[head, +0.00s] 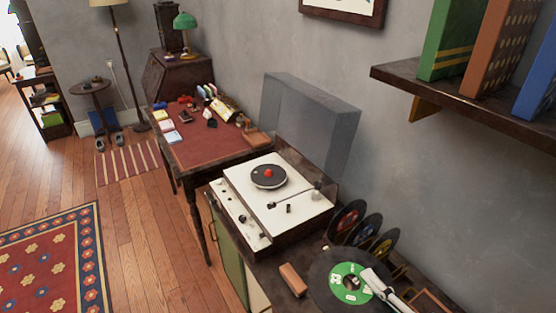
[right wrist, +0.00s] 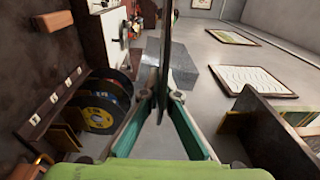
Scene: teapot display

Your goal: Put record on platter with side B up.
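A black record with a green label (head: 322,277) is at the bottom of the head view, its label facing the camera. Pale marks on the label are too small to read as side A or B. My right gripper (head: 368,277) overlaps the record's right part. In the right wrist view its teal fingers (right wrist: 160,108) close on the thin dark record (right wrist: 166,45), seen edge-on. The white record player (head: 247,207) stands further back, lid (head: 305,120) raised. Its dark round platter (head: 262,184) has a red centre. The tonearm (head: 292,198) lies at its near right side. My left gripper is out of view.
Several records with red, blue and yellow labels (head: 348,218) stand in a rack along the wall. A brown block (head: 293,279) lies left of the held record. A wall shelf with books (head: 455,100) juts out at upper right. A cluttered desk (head: 205,150) stands behind.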

